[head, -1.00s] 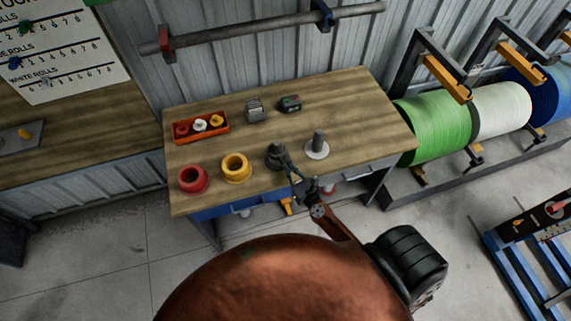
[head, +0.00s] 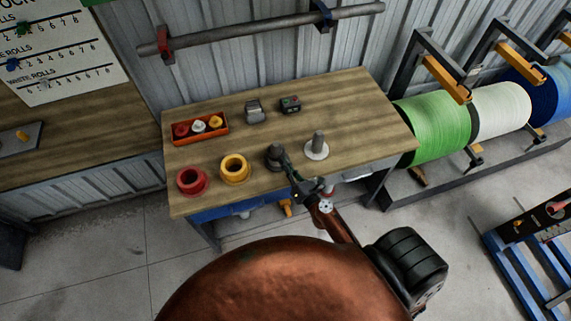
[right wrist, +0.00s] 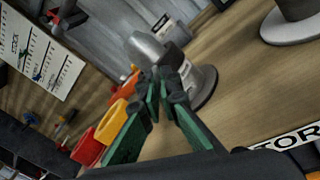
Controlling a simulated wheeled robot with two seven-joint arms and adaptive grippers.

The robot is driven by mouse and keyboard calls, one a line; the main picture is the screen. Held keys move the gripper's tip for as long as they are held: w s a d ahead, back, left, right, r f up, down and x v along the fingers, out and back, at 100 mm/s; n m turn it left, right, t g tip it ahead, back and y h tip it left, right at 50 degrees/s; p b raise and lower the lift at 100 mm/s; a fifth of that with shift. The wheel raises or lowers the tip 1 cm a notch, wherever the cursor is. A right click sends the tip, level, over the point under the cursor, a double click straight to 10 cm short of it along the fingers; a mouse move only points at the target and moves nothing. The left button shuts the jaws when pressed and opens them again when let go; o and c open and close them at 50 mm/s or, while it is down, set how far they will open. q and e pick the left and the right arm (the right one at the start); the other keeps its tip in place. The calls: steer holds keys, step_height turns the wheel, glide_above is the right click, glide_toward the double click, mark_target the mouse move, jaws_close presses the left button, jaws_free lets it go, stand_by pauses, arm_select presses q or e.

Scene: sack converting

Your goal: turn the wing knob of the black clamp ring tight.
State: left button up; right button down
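The black clamp ring (head: 275,153) sits on the front part of the wooden workbench, a dark flanged piece with a raised middle. In the right wrist view its dark flange (right wrist: 207,86) shows behind the fingertips. My right gripper (head: 283,166) reaches it from the bench's front edge. In the right wrist view its green fingers (right wrist: 162,80) converge, with their dark tips nearly together at the near side of the ring. They appear shut on the small wing knob, which the tips mostly hide. My left gripper is not in view.
A red ring (head: 192,180) and a yellow ring (head: 235,169) stand left of the clamp ring. A pale disc with a post (head: 317,150) stands close on the right. An orange tray (head: 201,140) of small parts lies behind. The bench's right part is clear.

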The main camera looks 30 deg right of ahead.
steer(key=m, duration=0.2)
steer(key=shift+m+p, duration=0.3)
steer(key=shift+m, duration=0.1)
steer(key=shift+f+m+p, duration=0.1)
steer(key=shift+m+p, duration=0.75)
steer(key=shift+m, duration=1.35)
steer(key=c, duration=2.4)
jaws_free()
steer(key=shift+s, duration=0.1)
steer(key=s, duration=1.1)
steer(key=shift+s, duration=0.4)
